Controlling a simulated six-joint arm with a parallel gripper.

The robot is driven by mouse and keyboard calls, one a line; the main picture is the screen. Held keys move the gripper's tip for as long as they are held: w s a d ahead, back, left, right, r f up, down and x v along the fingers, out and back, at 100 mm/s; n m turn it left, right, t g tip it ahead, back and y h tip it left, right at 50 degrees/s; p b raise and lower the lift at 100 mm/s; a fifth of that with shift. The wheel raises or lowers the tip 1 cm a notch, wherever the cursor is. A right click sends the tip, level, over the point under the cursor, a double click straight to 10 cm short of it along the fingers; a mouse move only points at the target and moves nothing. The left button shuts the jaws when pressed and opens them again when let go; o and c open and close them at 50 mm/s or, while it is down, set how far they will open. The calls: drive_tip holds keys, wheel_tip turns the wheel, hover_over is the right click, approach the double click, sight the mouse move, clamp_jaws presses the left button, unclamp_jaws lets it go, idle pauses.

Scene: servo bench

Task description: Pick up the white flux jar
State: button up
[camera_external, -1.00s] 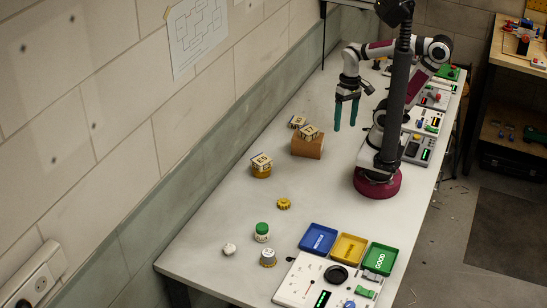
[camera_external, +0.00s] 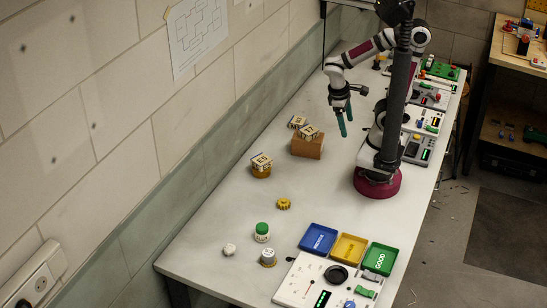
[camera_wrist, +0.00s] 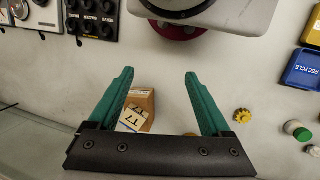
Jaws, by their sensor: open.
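A small white jar with a green lid (camera_external: 262,232) stands upright at the near left of the bench in the external view. It also shows at the right of the wrist view (camera_wrist: 297,131). A pale jar with a grey-white lid (camera_external: 268,257) stands just in front of it. Their labels are too small to read, so I cannot tell which holds flux. My gripper (camera_external: 347,128) is above the bench, far behind both jars. In the wrist view its green fingers (camera_wrist: 160,73) are spread, with nothing between them.
A small white lump (camera_external: 229,249) and a yellow gear (camera_external: 284,204) lie near the jars. Blue (camera_external: 318,238), yellow (camera_external: 348,248) and green (camera_external: 380,258) trays line the near right. The left-middle bench is mostly clear.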

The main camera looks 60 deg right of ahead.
sight(262, 227)
drive_tip(key=w+a+f+n+t+h, duration=0.25)
drive_tip(key=w+a+n+t, duration=0.25)
drive_tip(key=n, duration=0.5)
drive_tip(key=w+a+f+n+t+h, duration=0.1)
drive_tip(key=w+a+n+t+h, duration=0.35)
drive_tip(key=n, duration=0.65)
drive_tip(key=s+a+f+n+t+y, duration=0.1)
drive_tip(key=s+a+f+n+y, duration=0.2)
drive_tip(key=a+n, duration=0.3)
drive_tip(key=s+a+f+n+t+y, duration=0.2)
drive_tip(key=a+n+y, duration=0.4)
drive_tip(key=a, duration=0.3)
drive_tip(key=s+a+f+n+t+y, duration=0.2)
drive_tip(key=s+a+f+n+y, duration=0.2)
drive_tip(key=a, duration=0.4)
drive_tip(key=shift+s+f+n+y, duration=0.1)
drive_tip(key=shift+s+n+y, duration=0.6)
drive_tip(key=shift+n, duration=0.6)
drive_tip(key=x, duration=1)
drive_tip(key=a+x, duration=0.1)
drive_tip(key=x, duration=0.4)
drive_tip(key=shift+a+f, duration=0.15)
drive_tip(key=shift+a, duration=0.1)
clamp_jaws()
